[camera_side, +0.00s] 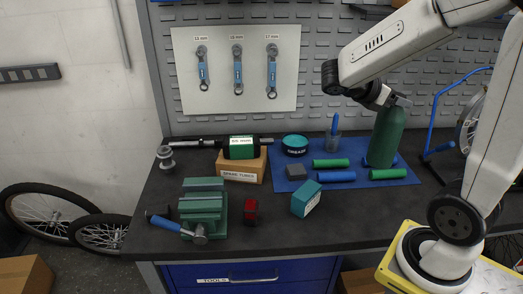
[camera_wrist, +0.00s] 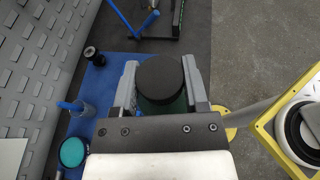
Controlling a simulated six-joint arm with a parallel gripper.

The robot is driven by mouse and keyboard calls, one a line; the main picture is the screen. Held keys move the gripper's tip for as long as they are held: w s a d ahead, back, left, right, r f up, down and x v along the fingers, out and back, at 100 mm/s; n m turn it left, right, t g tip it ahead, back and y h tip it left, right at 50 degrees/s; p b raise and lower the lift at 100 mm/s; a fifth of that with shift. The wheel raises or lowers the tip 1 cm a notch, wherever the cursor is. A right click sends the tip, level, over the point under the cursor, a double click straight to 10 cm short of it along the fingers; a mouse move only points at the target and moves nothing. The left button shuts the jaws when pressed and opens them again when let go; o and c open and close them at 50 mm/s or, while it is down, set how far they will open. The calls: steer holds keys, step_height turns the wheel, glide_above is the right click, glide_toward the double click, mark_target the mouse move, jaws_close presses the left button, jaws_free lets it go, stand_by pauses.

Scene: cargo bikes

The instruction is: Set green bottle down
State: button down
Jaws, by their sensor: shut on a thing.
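The green bottle (camera_side: 386,136) is a large dark green cylinder, upright at the back right of the bench. Its base meets or hangs just over the blue mat (camera_side: 277,159); I cannot tell whether it touches. My gripper (camera_side: 396,99) is shut on its upper part. In the wrist view the bottle's round black top (camera_wrist: 160,78) lies between the two grey fingers of my gripper (camera_wrist: 163,85), with green showing below. The bottle hides part of the mat and of a blue thing behind it.
Green grips (camera_side: 388,174) and a blue grip (camera_side: 336,176) lie close to the bottle's left and front. A grease tin (camera_side: 295,145) and a cup with a blue tool (camera_side: 333,141) stand to the left. A teal box (camera_side: 306,198) and a green vise (camera_side: 204,208) stand nearer the front edge.

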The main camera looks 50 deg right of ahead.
steer(key=shift+s+d+r, duration=0.1)
steer(key=shift+d+r, duration=0.15)
steer(key=shift+r, duration=0.2)
glide_above(380, 158)
steer(key=d, duration=0.4)
steer(key=shift+w+a+f, duration=0.1)
steer(key=shift+w+f, duration=0.1)
steer(key=shift+f, duration=2.25)
steer(key=shift+w+f, duration=0.15)
steer(key=shift+f, duration=2.25)
steer(key=shift+f, duration=2.35)
steer(key=shift+f, duration=1.75)
steer(key=shift+c, duration=0.5)
jaws_free()
